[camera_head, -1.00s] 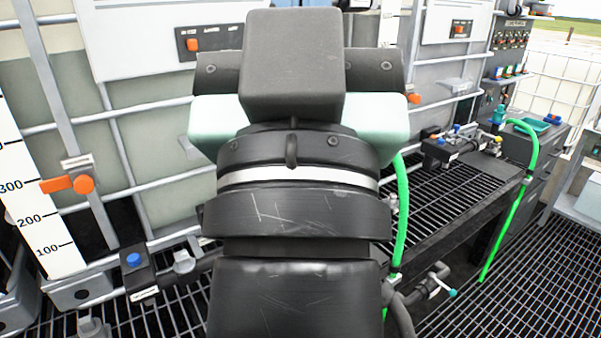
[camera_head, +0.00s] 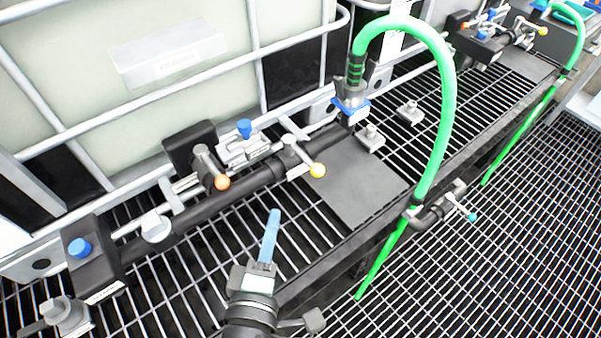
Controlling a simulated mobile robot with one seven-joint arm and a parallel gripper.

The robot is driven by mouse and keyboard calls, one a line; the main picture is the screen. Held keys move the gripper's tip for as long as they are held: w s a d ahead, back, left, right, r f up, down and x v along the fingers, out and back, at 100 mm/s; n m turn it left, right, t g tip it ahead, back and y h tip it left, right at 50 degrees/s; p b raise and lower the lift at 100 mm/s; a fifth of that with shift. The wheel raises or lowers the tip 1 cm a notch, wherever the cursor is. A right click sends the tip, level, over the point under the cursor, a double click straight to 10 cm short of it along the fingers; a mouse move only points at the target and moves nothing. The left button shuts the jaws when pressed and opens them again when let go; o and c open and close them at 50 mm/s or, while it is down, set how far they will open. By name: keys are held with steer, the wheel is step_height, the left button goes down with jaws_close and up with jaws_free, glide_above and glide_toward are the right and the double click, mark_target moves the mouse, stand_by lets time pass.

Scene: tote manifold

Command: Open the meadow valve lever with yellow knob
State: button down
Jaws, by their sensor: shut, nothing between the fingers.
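Another yellow-knobbed lever (camera_head: 543,31) shows on the far manifold at the top right. I cannot read which one is labelled meadow. My gripper (camera_head: 273,213) has light-blue fingers pressed together and pointing up the picture. It is empty, in front of the near pipe, below and left of the near yellow knob, and apart from it.
An orange-knobbed lever (camera_head: 222,182) stands left on the same pipe. A green hose (camera_head: 447,100) arches up from the pipe's right end. A teal-knobbed valve (camera_head: 472,217) sits below the bench edge. A caged tank (camera_head: 165,60) stands behind. The grated floor at right is clear.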

steer(key=p, duration=0.2)
glide_toward(303, 160)
steer(key=w+a, duration=0.2)
steer(key=w, duration=0.1)
steer(key=shift+w+d+f+p, duration=0.2)
steer(key=shift+w+d+p, duration=0.25)
steer(key=shift+w+d, duration=0.6)
steer(key=shift+w+d+f, duration=0.15)
steer(key=shift+w+d, duration=0.15)
